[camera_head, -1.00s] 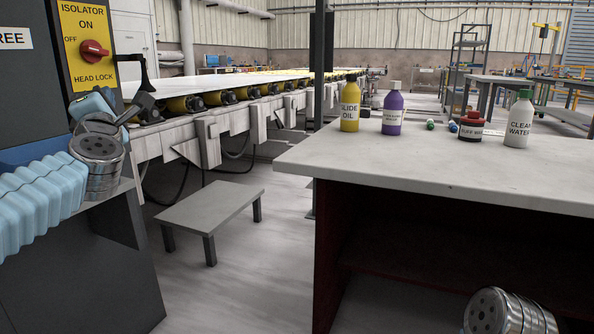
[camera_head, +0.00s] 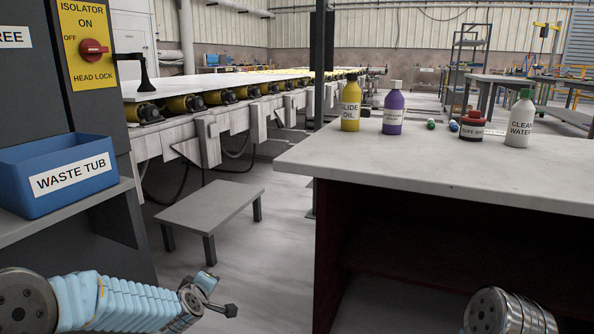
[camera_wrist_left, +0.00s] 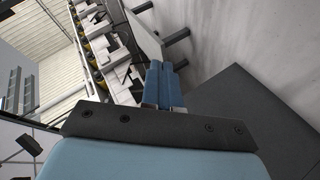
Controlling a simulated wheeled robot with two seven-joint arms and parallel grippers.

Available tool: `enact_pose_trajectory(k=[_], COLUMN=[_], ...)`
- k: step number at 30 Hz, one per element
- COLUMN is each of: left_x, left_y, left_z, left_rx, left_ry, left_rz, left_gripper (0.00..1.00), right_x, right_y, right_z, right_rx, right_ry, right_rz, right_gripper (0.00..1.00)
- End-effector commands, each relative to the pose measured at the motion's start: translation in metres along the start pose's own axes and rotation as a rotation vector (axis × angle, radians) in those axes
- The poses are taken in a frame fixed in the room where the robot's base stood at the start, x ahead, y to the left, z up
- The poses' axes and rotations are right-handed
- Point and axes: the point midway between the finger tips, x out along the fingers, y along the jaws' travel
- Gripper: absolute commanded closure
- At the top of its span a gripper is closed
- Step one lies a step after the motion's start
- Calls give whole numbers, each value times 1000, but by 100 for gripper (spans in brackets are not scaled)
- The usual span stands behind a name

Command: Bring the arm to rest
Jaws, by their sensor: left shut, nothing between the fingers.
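My left arm comes in low from the left in the head view, its light blue ribbed sleeve running to the metal wrist. My left gripper (camera_head: 222,306) hangs in front of the grey cabinet, over the floor and short of the low stool. In the left wrist view its two blue fingers (camera_wrist_left: 162,68) lie together, with nothing between them. The floor and a dark panel lie beyond them. Only a metal joint of my right arm shows at the bottom right of the head view; its gripper is out of view.
A blue waste tub (camera_head: 62,180) stands on the cabinet shelf above my left arm. A low grey stool (camera_head: 210,207) stands on the floor. The pale workbench (camera_head: 420,165) on the right holds several bottles, including slide oil (camera_head: 350,114). Floor between cabinet and workbench is clear before the stool.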

Motion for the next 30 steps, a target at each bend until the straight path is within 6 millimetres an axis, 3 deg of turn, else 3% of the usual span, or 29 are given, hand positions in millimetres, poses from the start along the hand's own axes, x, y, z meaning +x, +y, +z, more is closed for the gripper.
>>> enact_pose_trajectory(k=[1, 5, 9, 12, 18, 20, 21, 30], left_x=[4, -6, -43, -77, -153, -178, -185, -225], left_y=[-34, -117, -196, -240, -302, -316, -292, -221], left_z=[32, 111, 187, 229, 289, 303, 290, 251], left_rx=[60, 225, 376, 458, 573, 599, 602, 603], left_ry=[-73, -283, -525, -684, -972, -1057, -1044, -1046], left_rz=[-55, -173, -264, -302, -338, -340, -334, -332], left_gripper=[100, 100, 100, 100, 100, 100, 100, 100], right_x=[0, 0, 0, 0, 0, 0, -24, -107], right_y=[0, 0, 0, 0, 0, 0, -9, -43], right_z=[0, 0, 0, 0, 0, 0, 0, 1], right_rx=[0, 0, 0, 0, 0, 0, 0, -9], right_ry=[0, 0, 0, 0, 0, 0, -2, -10], right_rz=[0, 0, 0, 0, 0, 0, 0, -2], right_gripper=[57, 57, 57, 57, 57, 57, 57, 57])
